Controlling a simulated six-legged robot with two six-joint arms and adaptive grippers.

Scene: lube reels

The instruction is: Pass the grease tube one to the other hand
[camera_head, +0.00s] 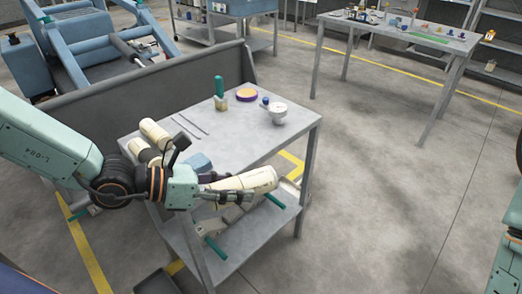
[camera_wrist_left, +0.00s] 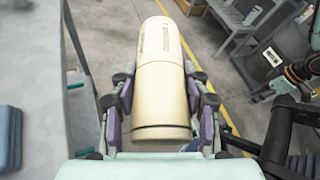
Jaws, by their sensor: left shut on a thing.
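My left gripper (camera_head: 228,190) is shut on a cream grease tube (camera_head: 250,180), held out over the front right part of the grey cart. In the left wrist view the tube (camera_wrist_left: 161,85) lies lengthwise between the two fingers of the left gripper (camera_wrist_left: 161,115), its far end pointing away. Two similar cream tubes show behind my left wrist, one at the upper side (camera_head: 154,133); the other is partly hidden by my arm. My right gripper is not visible in the head view; only a bit of teal arm shows at the lower right edge.
The cart top (camera_head: 237,140) bears a green-handled tool (camera_head: 219,92), a purple-rimmed yellow round item (camera_head: 247,94), a white rounded item (camera_head: 278,113), thin rods and a blue block (camera_head: 198,162). A workbench (camera_head: 400,31) stands at the back. The floor right of the cart is clear.

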